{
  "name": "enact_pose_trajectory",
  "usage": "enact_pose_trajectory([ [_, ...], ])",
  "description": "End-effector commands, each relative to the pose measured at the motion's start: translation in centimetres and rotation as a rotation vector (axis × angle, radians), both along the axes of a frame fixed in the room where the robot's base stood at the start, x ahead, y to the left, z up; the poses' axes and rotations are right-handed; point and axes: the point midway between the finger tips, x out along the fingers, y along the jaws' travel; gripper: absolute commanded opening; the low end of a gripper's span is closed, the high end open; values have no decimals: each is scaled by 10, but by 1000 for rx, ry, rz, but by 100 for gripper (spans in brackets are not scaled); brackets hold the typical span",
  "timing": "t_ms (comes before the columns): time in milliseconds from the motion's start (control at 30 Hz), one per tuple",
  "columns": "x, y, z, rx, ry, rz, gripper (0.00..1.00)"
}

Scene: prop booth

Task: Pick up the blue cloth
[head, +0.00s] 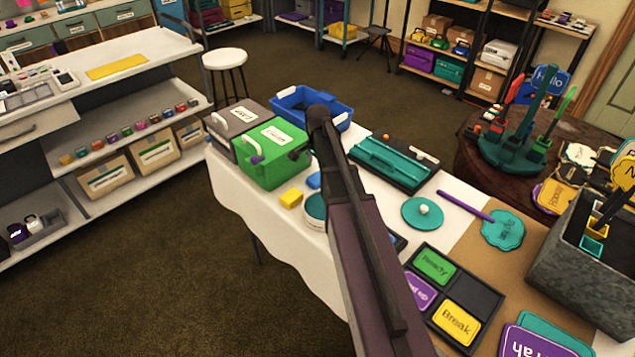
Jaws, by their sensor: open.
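My arm rises from the bottom of the head view across the table.
A green box (270,152) and an open blue bin (312,105) stand behind the cloth. A teal-and-black case (393,160), a teal disc (422,213) and a dark sign tray (453,297) crowd the right side. The table's left edge is near.

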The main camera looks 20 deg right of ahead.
Motion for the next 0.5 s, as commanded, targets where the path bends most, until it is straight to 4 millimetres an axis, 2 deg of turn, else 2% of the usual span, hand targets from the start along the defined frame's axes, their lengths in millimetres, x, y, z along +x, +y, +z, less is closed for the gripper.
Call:
enact_pose_trajectory([
  [267, 0, 0, -1, 0, 0, 0, 100],
  [500, 1, 0, -14, 0, 0, 0, 100],
])
